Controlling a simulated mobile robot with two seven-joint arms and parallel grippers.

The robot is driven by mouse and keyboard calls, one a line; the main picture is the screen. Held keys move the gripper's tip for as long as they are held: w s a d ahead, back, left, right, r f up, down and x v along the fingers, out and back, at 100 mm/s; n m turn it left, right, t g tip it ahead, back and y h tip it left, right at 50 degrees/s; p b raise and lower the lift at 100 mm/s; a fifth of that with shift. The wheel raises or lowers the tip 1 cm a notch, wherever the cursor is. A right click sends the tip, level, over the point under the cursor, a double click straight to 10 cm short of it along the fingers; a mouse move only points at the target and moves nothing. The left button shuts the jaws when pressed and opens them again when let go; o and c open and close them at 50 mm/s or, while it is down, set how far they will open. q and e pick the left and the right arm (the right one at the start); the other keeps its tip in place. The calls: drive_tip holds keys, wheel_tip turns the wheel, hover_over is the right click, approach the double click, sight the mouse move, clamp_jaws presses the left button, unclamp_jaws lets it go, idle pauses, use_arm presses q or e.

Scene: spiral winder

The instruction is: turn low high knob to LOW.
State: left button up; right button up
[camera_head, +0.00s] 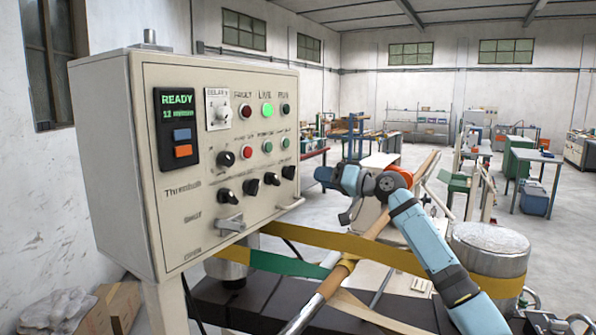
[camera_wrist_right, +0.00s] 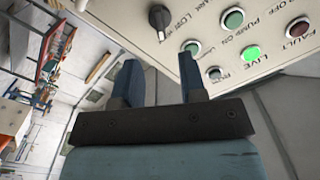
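The grey control panel (camera_head: 215,200) stands at the left in the head view. The black knob (camera_head: 289,172) at the right end of its lower knob row appears to be the low-high knob. In the right wrist view, upside down, this black knob (camera_wrist_right: 158,22) is beside a partly readable LOW label. Its exact pointing is too small to tell. My right gripper (camera_head: 326,174) is to the right of the panel, apart from the knob. Its two blue fingers (camera_wrist_right: 161,84) are spread with nothing between them. My left gripper is not in view.
Several other black knobs, such as one (camera_head: 250,187), sit close beside it. A handle (camera_head: 291,206) sticks out below. A yellow band (camera_head: 340,245) runs to a metal drum (camera_head: 490,248) at the right. The air right of the panel is free around my gripper.

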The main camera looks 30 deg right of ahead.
sight(295, 172)
drive_tip(key=p+x, duration=0.1)
drive_tip(key=x, duration=0.5)
drive_tip(key=shift+w+a+r, duration=0.1)
drive_tip(key=shift+w+a, duration=0.05)
drive_tip(key=shift+w, duration=0.15)
drive_tip(key=shift+p+x, duration=0.4)
drive_tip(key=shift+x, duration=0.4)
drive_tip(key=shift+c, duration=0.2)
clamp_jaws()
